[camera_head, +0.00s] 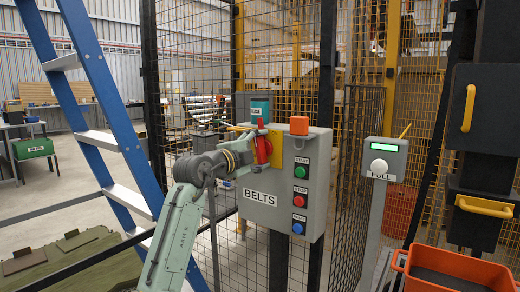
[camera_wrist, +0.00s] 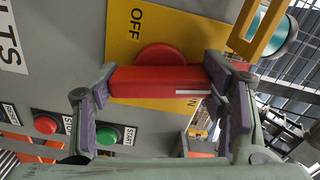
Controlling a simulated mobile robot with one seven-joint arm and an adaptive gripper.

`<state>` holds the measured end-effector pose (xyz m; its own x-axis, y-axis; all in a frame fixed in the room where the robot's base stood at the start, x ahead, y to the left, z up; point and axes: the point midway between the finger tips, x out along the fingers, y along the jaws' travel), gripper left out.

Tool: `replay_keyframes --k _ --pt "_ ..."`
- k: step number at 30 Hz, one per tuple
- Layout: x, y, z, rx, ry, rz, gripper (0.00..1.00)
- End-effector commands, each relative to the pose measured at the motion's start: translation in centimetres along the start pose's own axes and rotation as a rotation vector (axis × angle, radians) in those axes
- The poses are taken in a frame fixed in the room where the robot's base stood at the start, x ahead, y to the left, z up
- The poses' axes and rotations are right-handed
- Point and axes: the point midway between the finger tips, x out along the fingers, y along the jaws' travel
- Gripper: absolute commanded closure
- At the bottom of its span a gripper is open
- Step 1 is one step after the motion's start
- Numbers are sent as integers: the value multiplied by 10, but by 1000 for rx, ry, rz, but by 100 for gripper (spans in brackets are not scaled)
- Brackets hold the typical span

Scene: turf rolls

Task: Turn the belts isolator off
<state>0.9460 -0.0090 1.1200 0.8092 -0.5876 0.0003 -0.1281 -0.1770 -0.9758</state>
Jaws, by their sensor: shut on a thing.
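The belts isolator is a red handle (camera_head: 263,148) on a yellow plate (camera_wrist: 125,40) on the grey BELTS box (camera_head: 265,185). In the head view the handle stands about upright. In the wrist view the red handle (camera_wrist: 150,82) lies across the picture before a round red hub (camera_wrist: 163,56), its white mark towards the right end. The word OFF is on the plate above the handle there, and the mark does not point at it. My gripper (camera_head: 251,157) is shut on the handle, one finger at each end in the wrist view (camera_wrist: 158,88). The plate's lower part is mostly hidden.
Green start (camera_head: 301,172), red stop (camera_head: 299,200) and blue (camera_head: 297,227) buttons are on the box's right. An orange block (camera_head: 299,125) and a teal-banded cylinder (camera_head: 260,107) are at its top. A blue ladder (camera_head: 100,90) stands left. A PULL post (camera_head: 383,160) and orange crate (camera_head: 455,268) are right.

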Motion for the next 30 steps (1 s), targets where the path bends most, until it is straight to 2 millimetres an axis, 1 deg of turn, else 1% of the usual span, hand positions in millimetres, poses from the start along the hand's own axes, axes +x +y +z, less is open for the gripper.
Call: replay_keyframes --k 30 --pt "1 -1 -1 -962 1 3 62"
